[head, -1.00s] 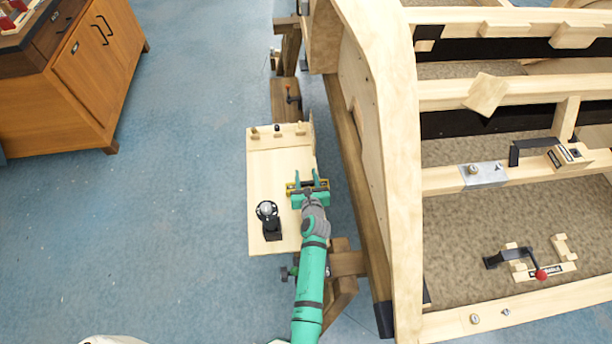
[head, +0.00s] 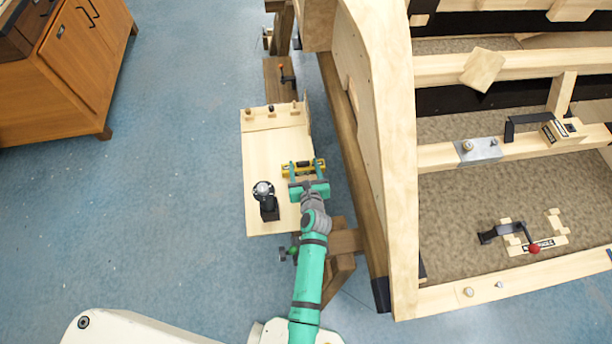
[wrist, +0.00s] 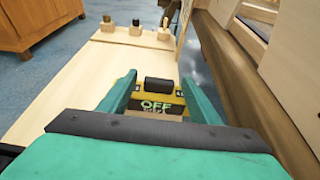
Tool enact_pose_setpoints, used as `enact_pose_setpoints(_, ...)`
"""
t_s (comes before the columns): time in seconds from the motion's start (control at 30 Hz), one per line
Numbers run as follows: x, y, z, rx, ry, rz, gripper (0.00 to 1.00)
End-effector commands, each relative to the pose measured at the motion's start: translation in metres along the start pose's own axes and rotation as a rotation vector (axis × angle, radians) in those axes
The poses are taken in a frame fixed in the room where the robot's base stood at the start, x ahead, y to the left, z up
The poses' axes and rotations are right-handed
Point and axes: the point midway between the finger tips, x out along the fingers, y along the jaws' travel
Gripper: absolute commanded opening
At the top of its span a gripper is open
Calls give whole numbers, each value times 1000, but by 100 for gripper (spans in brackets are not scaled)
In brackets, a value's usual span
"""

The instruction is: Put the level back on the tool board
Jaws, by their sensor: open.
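The level (head: 318,164) is a yellow bar with dark parts. It lies crosswise near the right edge of the pale wooden board (head: 262,212). In the wrist view the level (wrist: 158,100) shows a black block on top and green lettering on its face. My gripper (head: 305,168) is open, its two teal fingers reaching to the level from the near side. In the wrist view the level appears between the fingertips (wrist: 158,88); whether they touch it I cannot tell.
A black tool with a round grey top (head: 265,198) stands on the board, left of my gripper. A raised strip with small pegs (head: 270,118) runs along the board's far end. A large wooden frame (head: 385,150) rises close on the right. Blue floor (head: 170,200) is clear on the left.

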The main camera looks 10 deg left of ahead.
Motion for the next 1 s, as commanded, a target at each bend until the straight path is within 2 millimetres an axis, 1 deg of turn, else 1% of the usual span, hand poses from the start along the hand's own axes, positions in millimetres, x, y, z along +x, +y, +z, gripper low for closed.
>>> enact_pose_setpoints(0.03, -11, 0, -1, 1, 1, -1, 58)
enact_pose_setpoints(0.2, -38, 0, -1, 1, 1, -1, 58)
enact_pose_setpoints(0.3, -49, 0, -1, 0, 1, 0, 58)
enact_pose_setpoints(0.47, -60, 0, -1, -7, 1, -1, 58)
enact_pose_setpoints(0.57, -71, 0, -7, -62, 6, -14, 58)
enact_pose_setpoints(0.67, -92, 0, -18, -201, 18, -47, 58)
enact_pose_setpoints(0.77, -123, -1, -32, -409, 41, -90, 58)
enact_pose_setpoints(0.8, -136, -1, -36, -499, 51, -108, 58)
enact_pose_setpoints(0.87, -156, -1, -41, -639, 70, -131, 58)
enact_pose_setpoints(1.0, -204, -1, -49, -963, 123, -178, 58)
